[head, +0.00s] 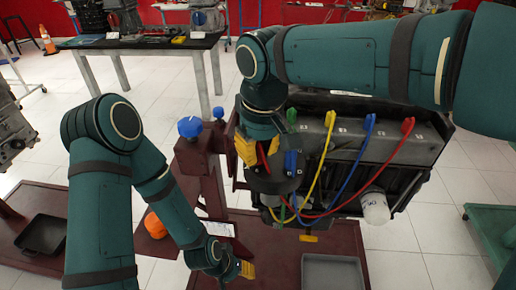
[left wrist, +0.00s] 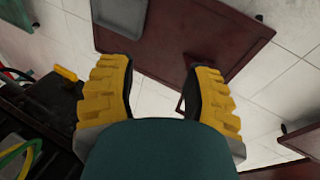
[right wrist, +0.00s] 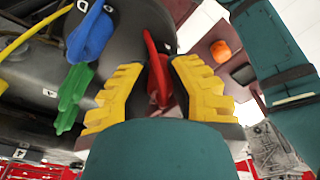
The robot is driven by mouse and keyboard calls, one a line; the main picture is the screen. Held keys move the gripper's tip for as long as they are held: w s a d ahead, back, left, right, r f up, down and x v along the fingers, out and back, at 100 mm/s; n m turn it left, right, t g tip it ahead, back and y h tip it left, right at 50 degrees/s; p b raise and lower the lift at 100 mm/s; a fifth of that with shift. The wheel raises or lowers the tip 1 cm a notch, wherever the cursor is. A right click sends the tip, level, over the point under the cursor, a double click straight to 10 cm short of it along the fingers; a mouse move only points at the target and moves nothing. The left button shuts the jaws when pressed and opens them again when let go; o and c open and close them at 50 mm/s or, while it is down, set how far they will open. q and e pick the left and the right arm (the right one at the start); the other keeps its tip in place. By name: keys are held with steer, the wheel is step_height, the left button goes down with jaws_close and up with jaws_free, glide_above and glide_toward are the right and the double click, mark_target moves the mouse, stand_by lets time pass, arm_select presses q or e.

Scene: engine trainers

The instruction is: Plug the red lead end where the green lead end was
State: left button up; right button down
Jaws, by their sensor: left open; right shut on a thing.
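My right gripper (head: 257,150) is shut on the red lead end (right wrist: 157,78), above the round dark distributor cap (head: 274,182). I cannot tell whether the red end touches a socket. In the right wrist view a blue lead end (right wrist: 92,35) stands by a letter mark on the cap, and a green lead end (right wrist: 73,95) shows beside it; whether the green one is seated is unclear. On the engine cover, green (head: 291,115), yellow (head: 330,118), blue (head: 370,120) and red (head: 408,125) ends stand in a row. My left gripper (left wrist: 160,95) is open and empty, low beside the engine.
The engine (head: 400,150) sits on a dark red stand (head: 200,160) with blue knobs. A white oil filter (head: 375,207) projects at its front. A grey tray (head: 332,272) and a black tray (head: 42,235) lie low down. A workbench (head: 140,42) stands behind.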

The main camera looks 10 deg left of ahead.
steer(key=shift+f, duration=0.15)
steer(key=c, duration=0.9)
jaws_free()
